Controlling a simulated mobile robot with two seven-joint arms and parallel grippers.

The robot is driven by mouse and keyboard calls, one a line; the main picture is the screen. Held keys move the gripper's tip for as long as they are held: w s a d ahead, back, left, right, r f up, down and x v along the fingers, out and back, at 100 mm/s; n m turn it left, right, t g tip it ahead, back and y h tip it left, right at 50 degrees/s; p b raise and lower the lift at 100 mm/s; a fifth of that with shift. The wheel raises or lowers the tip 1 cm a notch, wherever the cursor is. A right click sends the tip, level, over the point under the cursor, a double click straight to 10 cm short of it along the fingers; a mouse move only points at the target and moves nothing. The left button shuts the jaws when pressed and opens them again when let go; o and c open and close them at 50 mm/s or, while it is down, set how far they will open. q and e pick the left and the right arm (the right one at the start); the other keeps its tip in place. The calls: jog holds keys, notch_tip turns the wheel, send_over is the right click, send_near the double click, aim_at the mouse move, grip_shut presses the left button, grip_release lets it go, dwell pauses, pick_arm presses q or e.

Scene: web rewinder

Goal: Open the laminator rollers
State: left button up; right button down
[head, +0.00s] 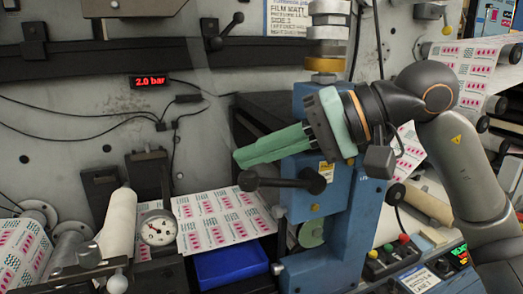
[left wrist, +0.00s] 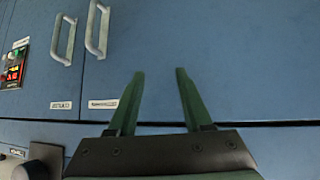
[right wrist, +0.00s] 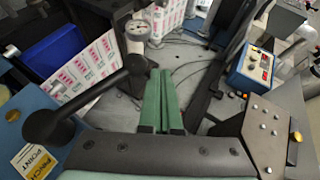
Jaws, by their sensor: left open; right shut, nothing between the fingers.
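The laminator's blue column (head: 335,225) stands right of centre in the head view. A black lever (head: 275,181) with a round knob sticks out to the left from its hub on the column. My right gripper (head: 238,157) is shut and empty, its green fingers pointing left just above the lever in the picture. In the right wrist view the same lever (right wrist: 95,92) lies left of the shut fingertips (right wrist: 161,72); I cannot tell whether they touch. The rollers are mostly hidden behind the column and arm. My left gripper (left wrist: 158,75) is open and empty, facing blue cabinet doors (left wrist: 140,50).
A red display (head: 149,81) reads 2.0 bar. A round gauge (head: 158,228) and a blue bin (head: 230,262) stand left of the column. A printed web (head: 215,218) runs behind it. Coloured buttons (head: 390,248) sit at lower right. Cabinet handles (left wrist: 97,28) are ahead of my left gripper.

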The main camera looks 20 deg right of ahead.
dwell(0.5)
jog(key=shift+s+r+p, duration=0.15)
jog(key=shift+r+p, duration=0.15)
jog(key=shift+r, duration=0.1)
pick_arm(q)
jog(key=r+p, duration=0.1)
jog(key=d+r+p, duration=0.1)
jog(key=r+p, duration=0.3)
jog(key=shift+s+d+r, duration=0.25)
jog(key=shift+d, duration=0.15)
pick_arm(e)
jog(key=s+d+r, duration=0.2)
jog(key=s+r, duration=0.2)
jog(key=r, duration=0.3)
jog(key=shift+s+d+r, duration=0.25)
jog(key=shift+d, duration=0.1)
pick_arm(q)
jog(key=shift+s, duration=0.1)
